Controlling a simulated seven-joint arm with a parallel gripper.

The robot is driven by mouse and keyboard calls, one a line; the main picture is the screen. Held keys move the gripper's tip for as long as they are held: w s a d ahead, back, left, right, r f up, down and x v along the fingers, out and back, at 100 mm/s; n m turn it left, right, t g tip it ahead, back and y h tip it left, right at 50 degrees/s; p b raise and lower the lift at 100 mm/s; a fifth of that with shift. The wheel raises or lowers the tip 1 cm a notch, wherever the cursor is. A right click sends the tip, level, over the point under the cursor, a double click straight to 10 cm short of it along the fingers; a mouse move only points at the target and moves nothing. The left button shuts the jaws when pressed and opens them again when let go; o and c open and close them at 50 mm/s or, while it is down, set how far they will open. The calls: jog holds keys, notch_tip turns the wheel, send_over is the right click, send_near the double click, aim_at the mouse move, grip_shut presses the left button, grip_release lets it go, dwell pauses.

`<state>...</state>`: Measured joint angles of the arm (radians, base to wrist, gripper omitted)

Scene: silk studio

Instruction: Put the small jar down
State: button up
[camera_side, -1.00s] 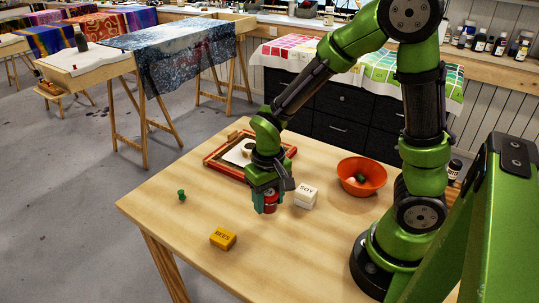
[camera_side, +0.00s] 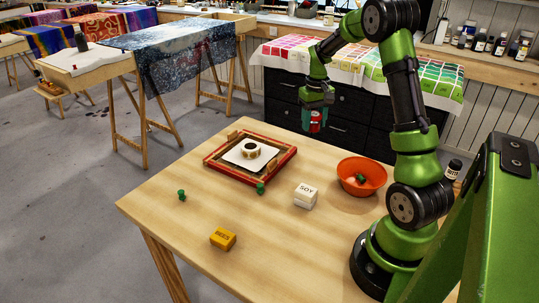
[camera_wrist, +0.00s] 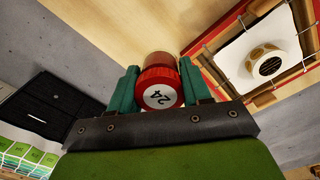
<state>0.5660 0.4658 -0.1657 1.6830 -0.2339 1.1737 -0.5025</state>
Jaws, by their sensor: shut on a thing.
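My gripper (camera_side: 314,122) is shut on the small jar (camera_side: 316,116), a red-capped jar held high in the air, beyond the table's back right edge in the side view. In the wrist view my gripper (camera_wrist: 160,90) has its teal fingers on both sides of the jar (camera_wrist: 158,90). The red cap bears a white label with dark digits, and a brownish part shows past it. The wooden table (camera_side: 190,235) stands below and nearer the side camera.
A red frame (camera_side: 228,175) holds a white sheet with a tape roll (camera_side: 250,150). An orange bowl (camera_side: 375,185) holds small items. A white SOY block (camera_side: 305,197), yellow block (camera_side: 223,239) and green pegs (camera_side: 181,195) (camera_side: 260,188) stand apart.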

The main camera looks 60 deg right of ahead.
jog(key=shift+s+d+f, duration=0.15)
jog(key=shift+s+d, duration=0.05)
jog(key=shift+d, duration=0.3)
jog(key=shift+s+d+f, duration=0.1)
jog(key=shift+s+d, duration=0.05)
jog(key=shift+d, duration=0.35)
send_over(315, 154)
notch_tip(315, 154, down, 4)
jog(key=shift+d+f, duration=0.1)
jog(key=shift+f, duration=2.5)
jog(key=shift+f, duration=0.1)
jog(key=o, duration=1.1)
